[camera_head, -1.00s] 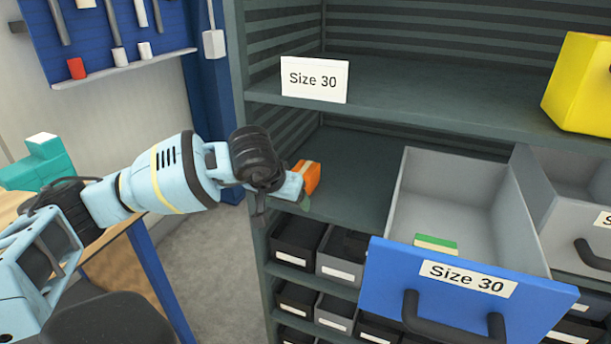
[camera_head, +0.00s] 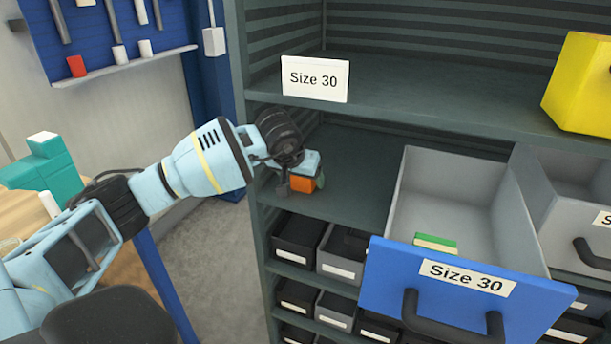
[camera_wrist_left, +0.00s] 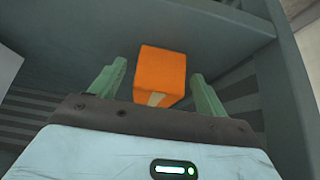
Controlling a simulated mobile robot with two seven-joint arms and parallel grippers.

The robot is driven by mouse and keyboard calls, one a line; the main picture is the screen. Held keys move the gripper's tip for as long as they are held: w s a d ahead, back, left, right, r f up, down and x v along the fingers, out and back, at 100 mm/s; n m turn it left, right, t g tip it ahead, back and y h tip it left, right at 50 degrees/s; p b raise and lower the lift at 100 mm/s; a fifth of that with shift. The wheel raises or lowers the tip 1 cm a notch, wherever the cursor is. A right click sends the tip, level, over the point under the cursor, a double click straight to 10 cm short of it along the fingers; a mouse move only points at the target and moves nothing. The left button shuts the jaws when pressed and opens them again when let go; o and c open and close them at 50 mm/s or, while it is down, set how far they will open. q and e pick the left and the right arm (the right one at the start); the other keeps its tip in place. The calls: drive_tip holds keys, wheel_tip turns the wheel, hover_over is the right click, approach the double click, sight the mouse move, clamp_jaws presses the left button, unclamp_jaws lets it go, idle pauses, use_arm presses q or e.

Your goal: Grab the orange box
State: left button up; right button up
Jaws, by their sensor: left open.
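The orange box (camera_head: 303,183) sits on the middle shelf near the rack's left post, partly hidden behind my left gripper (camera_head: 302,187) in the head view. In the left wrist view the orange box (camera_wrist_left: 160,74) shows between the two green fingers of my left gripper (camera_wrist_left: 155,85). The fingers are spread, with a visible gap on each side of the box. A lighter patch shows on the box's lower edge. My right gripper is in neither view.
A blue-fronted drawer (camera_head: 470,295) labelled Size 30 is pulled out at the right, with a green block (camera_head: 436,242) inside. A yellow bin (camera_head: 580,85) stands on the shelf above. Small dark bins (camera_head: 297,238) sit below. The shelf's left post (camera_head: 240,100) is close to my arm.

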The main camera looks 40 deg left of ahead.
use_arm(q)
drive_tip(key=shift+w+a, duration=0.2)
drive_tip(key=shift+w, duration=0.85)
drive_tip(key=shift+w+a+f, duration=0.15)
drive_tip(key=shift+w+f, duration=0.3)
drive_tip(key=shift+f, duration=0.1)
drive_tip(key=c, duration=1.1)
drive_tip(key=shift+c, duration=0.3)
drive_tip(key=shift+r, duration=0.15)
drive_tip(key=shift+r, duration=0.15)
drive_tip(key=shift+s, duration=0.75)
drive_tip(key=s+d+b, duration=0.1)
drive_tip(key=s+d, duration=0.3)
drive_tip(key=s, duration=1.2)
